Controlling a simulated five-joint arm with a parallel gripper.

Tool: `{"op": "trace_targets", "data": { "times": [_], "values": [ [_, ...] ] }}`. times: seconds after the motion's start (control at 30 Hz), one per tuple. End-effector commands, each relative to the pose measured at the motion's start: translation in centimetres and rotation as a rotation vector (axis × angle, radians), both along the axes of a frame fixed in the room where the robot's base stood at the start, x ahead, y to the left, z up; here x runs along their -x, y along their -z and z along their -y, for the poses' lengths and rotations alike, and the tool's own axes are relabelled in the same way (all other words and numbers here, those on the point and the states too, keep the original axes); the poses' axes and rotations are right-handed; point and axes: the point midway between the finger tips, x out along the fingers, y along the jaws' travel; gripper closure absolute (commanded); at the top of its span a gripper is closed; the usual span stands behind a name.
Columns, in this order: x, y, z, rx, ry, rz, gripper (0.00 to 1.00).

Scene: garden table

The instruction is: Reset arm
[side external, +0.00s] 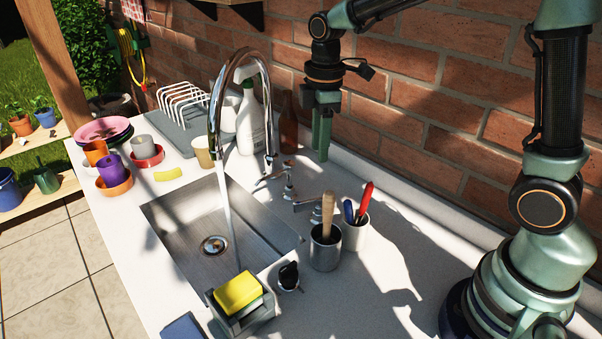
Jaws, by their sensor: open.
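My gripper (321,134) hangs from my arm at the upper middle of the side external view, fingers pointing down. It is open and nothing shows between its fingers. It is in front of the brick wall, to the right of a brown bottle (288,125) in the picture. Its fingertips appear above the back of the counter. My arm reaches in from its base at the right.
A sink (180,215) with a tall running faucet (213,110) lies left of centre. Cups (325,250) with utensils and a yellow sponge (237,292) stand in front. Plates, bowls and a dish rack (185,100) are at the back left.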

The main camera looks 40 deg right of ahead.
Motion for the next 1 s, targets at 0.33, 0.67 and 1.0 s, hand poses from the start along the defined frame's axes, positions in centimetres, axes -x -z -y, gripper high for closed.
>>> {"op": "trace_targets", "data": {
  "times": [0.33, 0.67, 1.0],
  "values": [
    [5.4, -5.3, 1.5, -0.074, 0.480, 0.209, 0.59],
    [10.4, -6.7, 2.6, -0.218, 0.917, 0.371, 0.59],
    [11.8, -6.5, 2.9, -0.282, 1.062, 0.414, 0.59]
  ]
}}
